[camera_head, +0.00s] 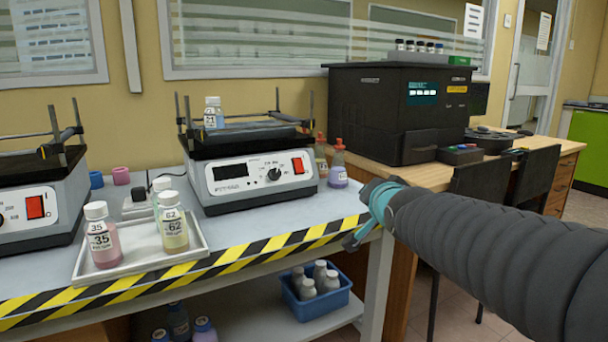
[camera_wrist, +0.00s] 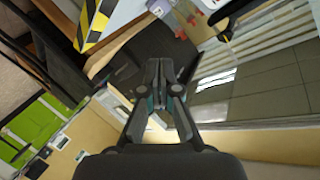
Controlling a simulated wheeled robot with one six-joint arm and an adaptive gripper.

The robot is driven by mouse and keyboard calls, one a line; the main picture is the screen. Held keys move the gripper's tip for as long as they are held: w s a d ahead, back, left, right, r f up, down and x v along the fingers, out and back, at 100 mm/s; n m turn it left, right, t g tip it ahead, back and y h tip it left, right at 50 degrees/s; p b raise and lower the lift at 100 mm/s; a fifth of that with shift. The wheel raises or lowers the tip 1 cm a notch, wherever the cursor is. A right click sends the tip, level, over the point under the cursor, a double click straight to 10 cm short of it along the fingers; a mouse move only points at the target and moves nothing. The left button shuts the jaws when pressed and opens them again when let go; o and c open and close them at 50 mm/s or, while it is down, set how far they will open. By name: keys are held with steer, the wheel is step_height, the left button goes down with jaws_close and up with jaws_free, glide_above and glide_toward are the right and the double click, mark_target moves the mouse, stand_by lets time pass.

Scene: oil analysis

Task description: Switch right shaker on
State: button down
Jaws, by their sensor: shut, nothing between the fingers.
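The right shaker (camera_head: 225,183) stands on the bench, left of centre in the head view. It has a white front panel with a dark display (camera_head: 231,171), a black knob (camera_head: 274,174) and a red rocker switch (camera_head: 298,165) on the right. I cannot tell the switch's position. A small bottle (camera_head: 213,115) stands on its platform. My gripper (camera_head: 352,242) is at the bench's front edge, right of and below the shaker, apart from the switch. In the wrist view my gripper (camera_wrist: 165,64) has its fingers together, with nothing between them.
A second shaker (camera_head: 38,215) stands at far left. A white tray (camera_head: 140,258) holds bottles in front. Reagent bottles (camera_head: 338,170) stand right of the right shaker. A black analyser (camera_head: 385,118) is on the wooden desk. A blue bin (camera_head: 315,302) sits on the lower shelf.

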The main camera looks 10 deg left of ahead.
mark_target(299, 166)
steer(key=w+a+r+m+t+y+b, duration=0.3)
steer(key=w+a+t, duration=0.3)
steer(key=w+a, duration=0.4)
steer(key=w+m+b, duration=0.1)
steer(key=w, duration=0.2)
steer(key=shift+w+a+r+m+y+b, duration=0.3)
steer(key=shift+w+a+r+m, duration=0.05)
steer(key=shift+m, duration=0.05)
steer(key=shift+w, duration=0.1)
steer(key=w+a+f+p, duration=0.3)
steer(key=w+a, duration=0.1)
steer(key=w, duration=0.2)
steer(key=shift+w+a, duration=0.3)
steer(key=shift+w, duration=0.05)
steer(key=shift+f, duration=0.15)
stand_by(0.5)
steer(key=shift+w+a+f+b, duration=0.1)
steer(key=shift+w+a+b, duration=0.1)
steer(key=shift+w+b, duration=0.15)
